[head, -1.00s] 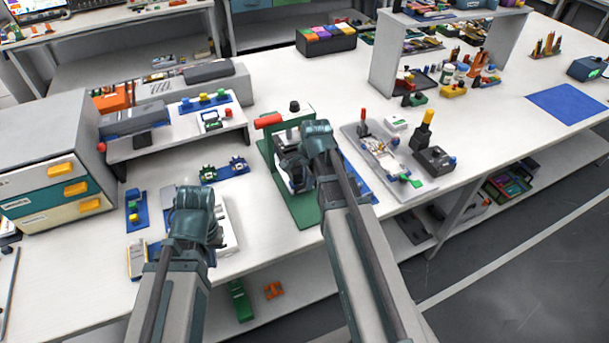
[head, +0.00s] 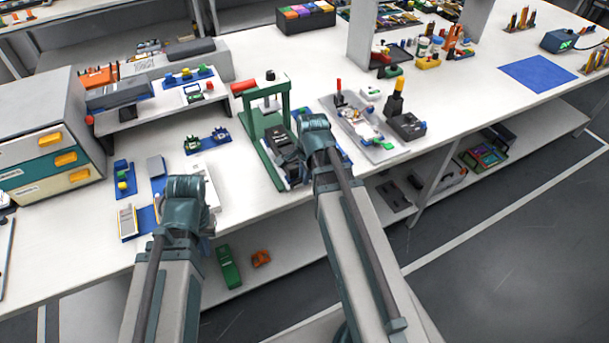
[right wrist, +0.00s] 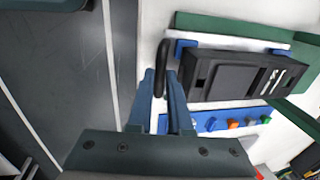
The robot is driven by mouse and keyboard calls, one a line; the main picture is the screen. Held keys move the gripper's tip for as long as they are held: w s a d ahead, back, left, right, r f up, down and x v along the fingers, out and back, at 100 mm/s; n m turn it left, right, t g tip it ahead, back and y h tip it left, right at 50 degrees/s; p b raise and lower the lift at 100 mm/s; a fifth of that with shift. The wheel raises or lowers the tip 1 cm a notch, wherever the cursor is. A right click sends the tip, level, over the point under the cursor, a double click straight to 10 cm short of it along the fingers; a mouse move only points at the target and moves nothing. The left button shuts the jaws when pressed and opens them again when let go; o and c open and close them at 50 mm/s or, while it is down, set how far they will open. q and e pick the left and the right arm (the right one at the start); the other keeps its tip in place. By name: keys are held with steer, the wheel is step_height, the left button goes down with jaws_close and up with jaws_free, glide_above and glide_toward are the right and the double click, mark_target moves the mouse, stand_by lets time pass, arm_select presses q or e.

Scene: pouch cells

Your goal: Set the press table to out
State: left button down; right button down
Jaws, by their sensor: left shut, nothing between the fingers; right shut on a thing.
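The press has a green frame (head: 286,100) and a red handle (head: 243,86), and stands near the front edge of the bench. Its dark press table (head: 282,141) lies low in the frame, toward the front. In the right wrist view the black press table (right wrist: 205,78) lies on a pale bed with blue end pieces. In the head view, my right gripper (head: 318,150) hides part of the press front. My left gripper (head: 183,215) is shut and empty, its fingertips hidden.
A drawer cabinet (head: 45,130) stands left. Small blue stands (head: 125,180) lie near my left arm. The floor before the bench is clear.

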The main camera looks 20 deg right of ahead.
steer(key=c, duration=0.8)
jaws_free()
steer(key=shift+s, duration=0.35)
steer(key=shift+c, duration=0.2)
steer(key=shift+w+r, duration=0.1)
steer(key=shift+r+p, duration=0.7)
steer(key=shift+p, duration=0.1)
step_height(320, 180, up, 12)
steer(key=s+p, duration=0.2)
steer(key=p, duration=1)
steer(key=shift+s, duration=0.3)
